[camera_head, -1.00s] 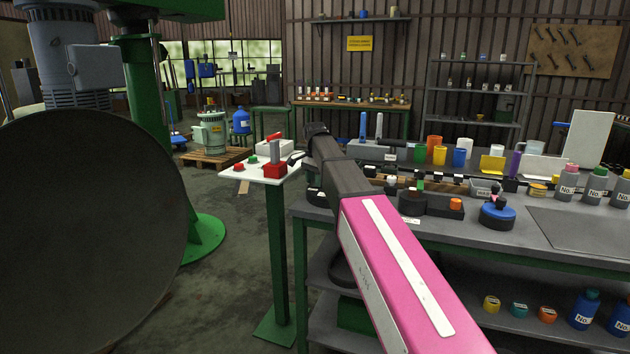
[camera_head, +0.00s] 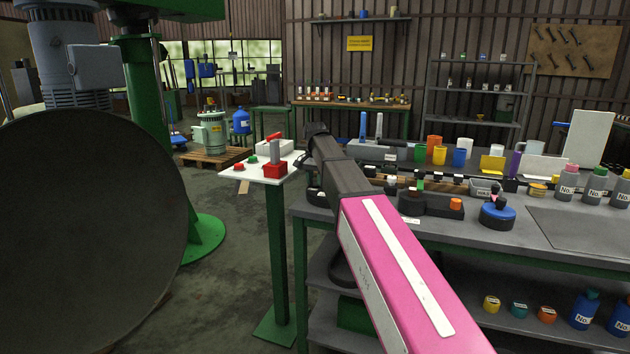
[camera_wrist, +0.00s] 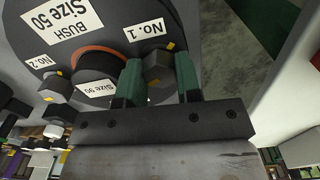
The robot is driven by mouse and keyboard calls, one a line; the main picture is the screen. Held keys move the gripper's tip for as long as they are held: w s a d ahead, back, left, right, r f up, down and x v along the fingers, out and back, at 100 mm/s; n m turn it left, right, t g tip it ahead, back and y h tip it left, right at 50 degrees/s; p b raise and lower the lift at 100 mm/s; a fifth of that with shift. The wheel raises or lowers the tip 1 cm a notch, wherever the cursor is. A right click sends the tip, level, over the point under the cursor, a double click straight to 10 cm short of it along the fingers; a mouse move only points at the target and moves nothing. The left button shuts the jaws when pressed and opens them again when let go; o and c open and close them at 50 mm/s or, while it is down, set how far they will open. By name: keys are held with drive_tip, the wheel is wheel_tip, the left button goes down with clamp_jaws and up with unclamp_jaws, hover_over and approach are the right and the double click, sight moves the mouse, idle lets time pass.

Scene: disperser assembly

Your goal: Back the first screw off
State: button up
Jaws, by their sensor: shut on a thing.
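In the wrist view the first screw is a dark grey hex head (camera_wrist: 158,75) with a small yellow mark, beside a "No.1" label on a dark round plate (camera_wrist: 100,20). My gripper (camera_wrist: 159,68) has green fingers, one on either side of this head, and is shut on it. A second hex screw (camera_wrist: 56,88), near the "No.2" label, sits to the left on the same assembly. The screw's shaft is hidden. In the head view my gripper and the screws cannot be made out.
In the head view a white-topped stand (camera_head: 262,170) with red and green buttons is left of my arm. A grey workbench (camera_head: 470,236) with cups, bottles and fixtures is to the right. A large dark disc (camera_head: 90,220) fills the left foreground.

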sight(315, 180)
drive_tip(key=n, duration=0.5)
drive_tip(key=shift+n, duration=0.3)
drive_tip(key=n, duration=0.5)
idle(0.4)
drive_tip(key=o, duration=0.6)
drive_tip(key=shift+o, duration=0.2)
wheel_tip(315, 180, up, 11)
drive_tip(key=shift+f, duration=0.1)
